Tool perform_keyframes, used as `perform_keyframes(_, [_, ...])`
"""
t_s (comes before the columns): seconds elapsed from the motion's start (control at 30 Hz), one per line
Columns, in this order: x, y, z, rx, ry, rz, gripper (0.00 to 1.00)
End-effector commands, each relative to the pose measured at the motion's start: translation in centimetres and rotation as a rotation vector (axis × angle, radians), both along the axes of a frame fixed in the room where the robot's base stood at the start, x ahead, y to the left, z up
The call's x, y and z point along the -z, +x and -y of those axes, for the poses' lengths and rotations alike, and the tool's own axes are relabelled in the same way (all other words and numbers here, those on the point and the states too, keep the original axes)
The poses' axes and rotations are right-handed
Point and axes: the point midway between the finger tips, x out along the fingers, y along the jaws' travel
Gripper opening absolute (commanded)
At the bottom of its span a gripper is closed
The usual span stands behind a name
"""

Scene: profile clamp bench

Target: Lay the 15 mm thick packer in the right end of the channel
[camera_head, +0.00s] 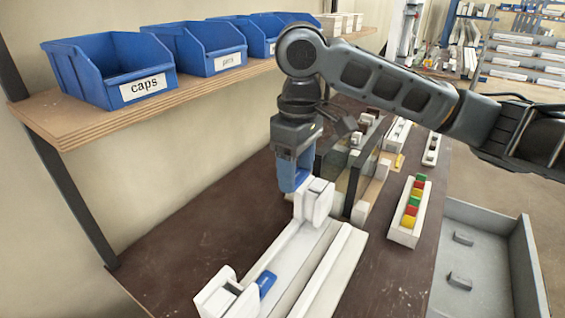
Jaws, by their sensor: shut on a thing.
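The long white channel (290,262) lies on the dark bench, running from the near left to the far right. White end blocks stand at its near end (214,296) and far end (316,201). A small blue piece (266,283) lies by the near end block. My gripper (294,185), with blue fingers, points down just above and behind the far end block. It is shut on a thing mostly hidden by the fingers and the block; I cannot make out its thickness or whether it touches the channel.
A white rack (406,237) holds green, red and yellow blocks. A grey tray (488,213) is at the right. Upright panels (345,184) stand just behind the gripper. A wooden shelf (150,104) with blue bins (105,70) is at upper left. The bench's left part is clear.

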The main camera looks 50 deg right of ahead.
Motion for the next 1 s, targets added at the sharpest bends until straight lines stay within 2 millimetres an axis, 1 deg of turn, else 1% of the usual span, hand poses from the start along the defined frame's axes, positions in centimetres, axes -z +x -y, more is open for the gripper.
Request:
perform_keyframes(0.1, [0.3, -0.5, 0.1, 0.001, 0.0, 0.001, 0.34])
perform_keyframes(0.27, [1.0, -0.5, 0.1, 0.001, 0.0, 0.001, 0.34])
perform_keyframes(0.7, [4.7, -0.5, 0.1, 0.0, -0.001, -0.001, 0.34])
perform_keyframes(1.0, [6.4, -0.5, 0.1, 0.001, 0.001, 0.001, 0.34])
